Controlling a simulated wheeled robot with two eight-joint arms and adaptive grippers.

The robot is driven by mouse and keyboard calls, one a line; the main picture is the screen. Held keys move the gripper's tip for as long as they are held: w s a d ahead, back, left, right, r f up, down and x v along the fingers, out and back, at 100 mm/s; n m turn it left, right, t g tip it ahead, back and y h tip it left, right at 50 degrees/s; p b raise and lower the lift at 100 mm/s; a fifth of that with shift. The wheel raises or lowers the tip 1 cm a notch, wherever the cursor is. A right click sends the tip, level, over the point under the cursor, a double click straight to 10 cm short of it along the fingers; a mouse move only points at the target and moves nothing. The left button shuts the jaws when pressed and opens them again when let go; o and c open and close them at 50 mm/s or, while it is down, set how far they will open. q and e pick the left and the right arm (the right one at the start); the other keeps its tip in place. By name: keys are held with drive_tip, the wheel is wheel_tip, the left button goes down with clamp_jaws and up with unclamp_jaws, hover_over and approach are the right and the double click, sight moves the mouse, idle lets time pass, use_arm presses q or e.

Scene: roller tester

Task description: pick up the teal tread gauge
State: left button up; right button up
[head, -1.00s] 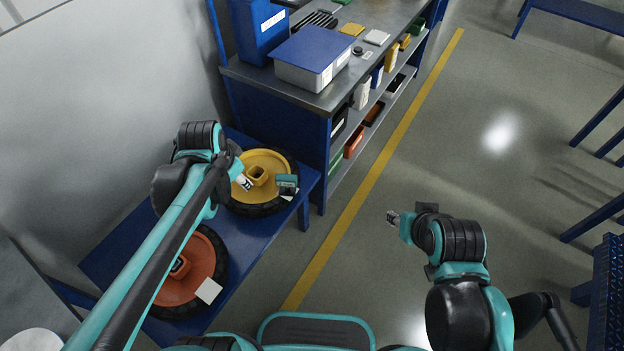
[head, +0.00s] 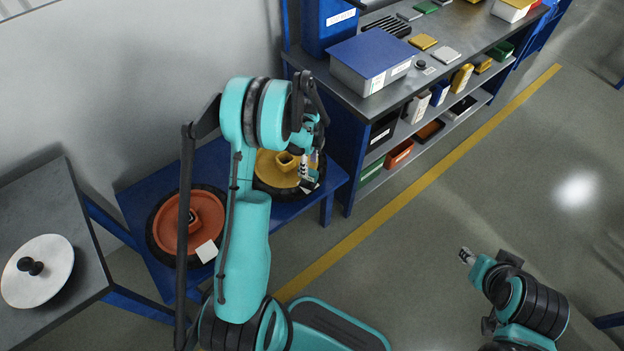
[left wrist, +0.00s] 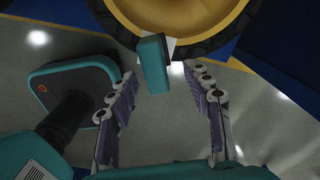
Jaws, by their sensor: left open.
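The teal tread gauge (left wrist: 153,65) is a small upright block in the left wrist view, at the tyre edge of the yellow-hubbed wheel (left wrist: 180,14). A white card lies behind it. In the head view the wheel (head: 270,178) lies on a blue bench, and my left arm and gripper largely cover the gauge. My left gripper (left wrist: 160,73) is open, its fingers on either side of the gauge's near end without visible contact. In the head view the left gripper (head: 312,168) hangs over the wheel. My right gripper (head: 466,256) is over the floor, its jaws too small to judge.
An orange-hubbed wheel (head: 196,226) with a white card lies on the same blue bench (head: 138,205). A workbench with a blue-lidded box (head: 371,58) and shelves of bins stands behind. A grey table (head: 83,222) carries a white disc at left. The floor at right is open.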

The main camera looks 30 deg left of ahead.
sight(308, 178)
use_arm(q)
drive_tip(key=f+b, duration=0.1)
drive_tip(key=f, duration=0.1)
drive_tip(key=f+b, duration=0.1)
drive_tip(key=f, duration=0.2)
drive_tip(key=shift+s+a+f+b, duration=0.1)
drive_tip(key=shift+s+f+b, duration=0.25)
drive_tip(key=shift+b, duration=0.05)
drive_tip(key=shift+r, duration=0.1)
drive_tip(key=shift+c, duration=0.6)
clamp_jaws()
